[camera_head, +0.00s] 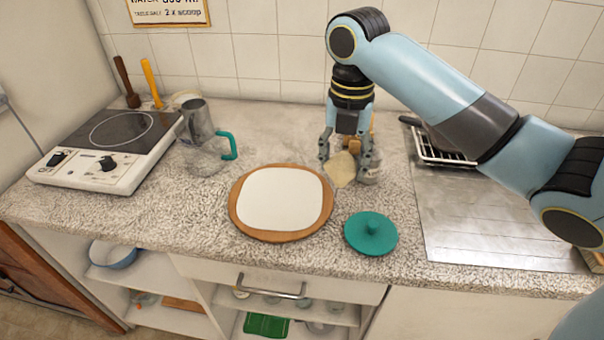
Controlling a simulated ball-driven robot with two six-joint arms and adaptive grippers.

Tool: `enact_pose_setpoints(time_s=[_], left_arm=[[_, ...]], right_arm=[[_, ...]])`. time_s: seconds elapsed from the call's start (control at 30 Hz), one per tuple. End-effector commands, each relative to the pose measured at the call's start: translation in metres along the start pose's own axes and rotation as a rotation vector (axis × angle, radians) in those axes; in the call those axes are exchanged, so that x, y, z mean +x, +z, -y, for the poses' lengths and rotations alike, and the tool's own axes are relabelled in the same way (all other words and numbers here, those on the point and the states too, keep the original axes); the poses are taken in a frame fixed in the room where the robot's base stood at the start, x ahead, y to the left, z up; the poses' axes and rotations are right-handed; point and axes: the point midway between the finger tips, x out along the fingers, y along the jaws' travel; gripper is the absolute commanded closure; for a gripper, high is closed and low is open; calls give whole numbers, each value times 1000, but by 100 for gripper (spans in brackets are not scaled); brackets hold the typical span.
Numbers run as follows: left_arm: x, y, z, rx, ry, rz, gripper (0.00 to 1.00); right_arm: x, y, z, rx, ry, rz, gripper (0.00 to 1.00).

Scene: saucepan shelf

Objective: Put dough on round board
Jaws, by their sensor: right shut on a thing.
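The round wooden board (237,218) lies on the counter in the middle, with a white rounded square sheet (280,198) on top of it. My right gripper (345,171) points down behind and to the right of the board, apart from it. It is shut on a pale beige lump, the dough (341,172), which is partly hidden by the fingers. I cannot tell whether the dough touches the counter. My left gripper is not in view.
A teal lid (371,233) lies right of the board. A clear jug with a teal handle (228,146) and a hob (108,146) stand left. A glass jar (370,170) is close beside my right gripper. A metal drainboard (480,215) is at right.

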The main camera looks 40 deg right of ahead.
Motion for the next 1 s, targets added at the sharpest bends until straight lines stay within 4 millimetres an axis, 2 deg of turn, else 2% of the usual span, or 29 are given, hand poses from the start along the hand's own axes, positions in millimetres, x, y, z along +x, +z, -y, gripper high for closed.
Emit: enact_pose_setpoints(time_s=[0.03,0.2,0.4,0.57,0.8,1.0], left_arm=[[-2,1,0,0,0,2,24],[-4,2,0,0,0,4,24],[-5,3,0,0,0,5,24],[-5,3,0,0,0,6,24],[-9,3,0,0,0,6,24],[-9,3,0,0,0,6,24]], right_arm=[[5,0,-14,0,6,-8,71],[31,12,-55,1,4,-7,71],[54,23,-90,1,1,-3,71],[63,25,-99,0,-1,-2,71],[96,25,-98,0,0,-2,71],[101,26,-99,0,1,0,71]])
